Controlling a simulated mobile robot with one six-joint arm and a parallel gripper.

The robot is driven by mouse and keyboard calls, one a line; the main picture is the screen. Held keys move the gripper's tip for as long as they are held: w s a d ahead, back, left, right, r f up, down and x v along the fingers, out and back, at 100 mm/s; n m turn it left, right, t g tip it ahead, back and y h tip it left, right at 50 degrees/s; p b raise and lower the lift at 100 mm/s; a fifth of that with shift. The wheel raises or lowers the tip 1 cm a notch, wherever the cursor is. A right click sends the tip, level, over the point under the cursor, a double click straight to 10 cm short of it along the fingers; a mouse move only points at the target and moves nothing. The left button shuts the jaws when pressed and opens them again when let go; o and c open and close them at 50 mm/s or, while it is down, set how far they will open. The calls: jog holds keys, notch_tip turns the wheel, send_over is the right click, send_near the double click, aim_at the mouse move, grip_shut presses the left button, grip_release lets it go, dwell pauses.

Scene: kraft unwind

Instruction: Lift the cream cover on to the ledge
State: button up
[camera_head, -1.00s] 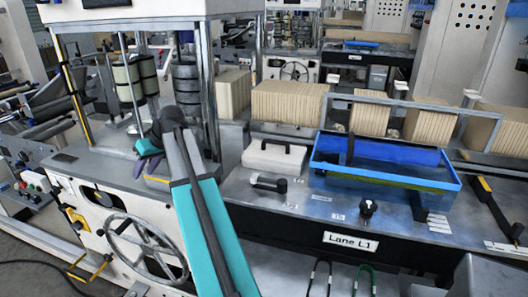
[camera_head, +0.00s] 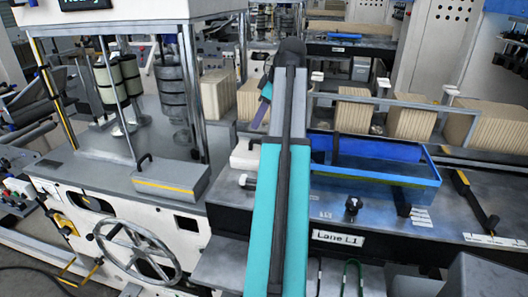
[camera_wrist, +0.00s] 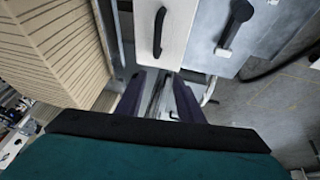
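The cream cover (camera_head: 243,157) is mostly hidden behind my arm in the head view, with only its left part showing. The wrist view shows a pale panel (camera_wrist: 177,45) with a black handle, which looks like this cover, ahead of my gripper. My gripper (camera_head: 261,108) is above and behind the cover in the head view. In the wrist view its purple fingers (camera_wrist: 160,92) are apart, with nothing seen held between them. I cannot tell which surface is the ledge.
A blue tray (camera_head: 375,178) stands on the bench to the right. A grey box (camera_head: 172,180) with a yellow stripe and black handle sits at left. Kraft stacks (camera_head: 351,115) stand behind under a metal rail. A handwheel (camera_head: 137,251) is at front left.

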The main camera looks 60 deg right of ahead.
jog(key=s+d+r, duration=0.2)
jog(key=s, duration=0.4)
jog(key=shift+s+r+n, duration=0.15)
jog(key=shift+r+n, duration=0.1)
jog(key=shift+n, duration=0.05)
jog(key=shift+f, duration=0.1)
jog(key=shift+p+x, duration=1.35)
jog(key=shift+x, duration=2.9)
jog(key=shift+d, duration=0.1)
jog(key=shift+w+p+x, duration=0.2)
jog(key=shift+p+x, duration=0.9)
jog(key=shift+x, duration=1.4)
jog(key=shift+d, duration=0.15)
